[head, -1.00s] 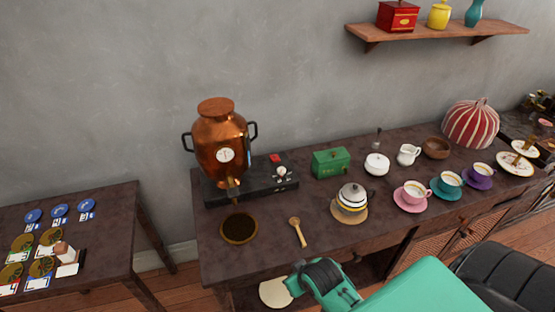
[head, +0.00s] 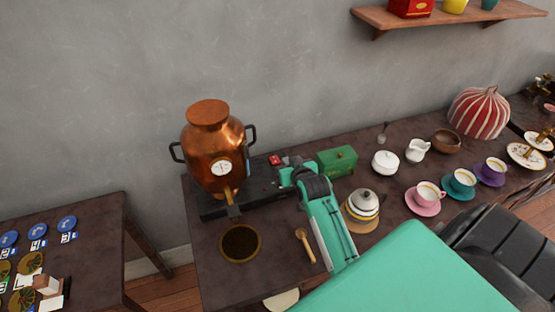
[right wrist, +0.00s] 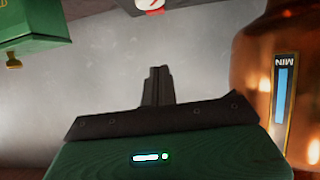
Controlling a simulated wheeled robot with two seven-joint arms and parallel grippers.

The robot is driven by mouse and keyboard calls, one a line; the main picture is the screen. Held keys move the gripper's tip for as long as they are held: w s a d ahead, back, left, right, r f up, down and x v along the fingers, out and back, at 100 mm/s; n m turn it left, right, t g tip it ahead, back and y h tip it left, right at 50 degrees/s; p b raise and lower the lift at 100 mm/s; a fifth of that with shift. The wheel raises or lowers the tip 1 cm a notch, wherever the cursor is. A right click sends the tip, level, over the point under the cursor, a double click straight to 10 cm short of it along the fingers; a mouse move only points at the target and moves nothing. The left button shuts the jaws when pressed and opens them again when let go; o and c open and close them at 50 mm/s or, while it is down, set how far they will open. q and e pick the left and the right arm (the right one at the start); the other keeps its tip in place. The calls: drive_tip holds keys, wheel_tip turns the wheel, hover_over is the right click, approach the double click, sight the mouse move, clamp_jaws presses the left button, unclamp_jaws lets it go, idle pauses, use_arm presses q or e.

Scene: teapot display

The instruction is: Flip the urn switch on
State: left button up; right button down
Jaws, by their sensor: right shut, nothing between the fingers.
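The copper urn (head: 208,160) stands on a dark base (head: 262,190) at the left of the dresser. A red switch-like piece (head: 275,160) shows at the back of the base, just left of my right gripper. My right gripper (head: 291,164) is over the base's right end, its fingers shut and empty; contact cannot be told. In the right wrist view, the shut fingers (right wrist: 156,85) point up the picture, with the urn (right wrist: 275,70) and its MIN gauge at right. A red and white piece (right wrist: 150,4) is cut off at the top edge. My left gripper is out of view.
A green box (head: 337,160) stands right beside my right gripper. A small striped pot (head: 362,204) is close to my forearm's right. A wooden spoon (head: 305,245) and a round dark mat (head: 240,243) lie in front. Cups stand farther right.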

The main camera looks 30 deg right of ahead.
drive_tip(key=p+x, duration=0.1)
drive_tip(key=x, duration=0.3)
drive_tip(key=shift+w, duration=0.35)
hover_over(278, 162)
drive_tip(key=s, duration=0.1)
drive_tip(key=shift+s+a+f+p, duration=0.1)
drive_tip(key=shift+a+f+p, duration=0.1)
drive_tip(key=shift+f, duration=0.3)
drive_tip(key=shift+s+a+f+p, duration=0.1)
drive_tip(key=shift+a+f, duration=0.1)
drive_tip(key=shift+f, duration=0.3)
wheel_tip(278, 162, down, 3)
drive_tip(key=shift+r+p, duration=0.25)
drive_tip(key=shift+p, duration=0.05)
drive_tip(key=shift+s+a+f, duration=0.1)
drive_tip(key=shift+s+f, duration=0.1)
drive_tip(key=shift+f, duration=0.7)
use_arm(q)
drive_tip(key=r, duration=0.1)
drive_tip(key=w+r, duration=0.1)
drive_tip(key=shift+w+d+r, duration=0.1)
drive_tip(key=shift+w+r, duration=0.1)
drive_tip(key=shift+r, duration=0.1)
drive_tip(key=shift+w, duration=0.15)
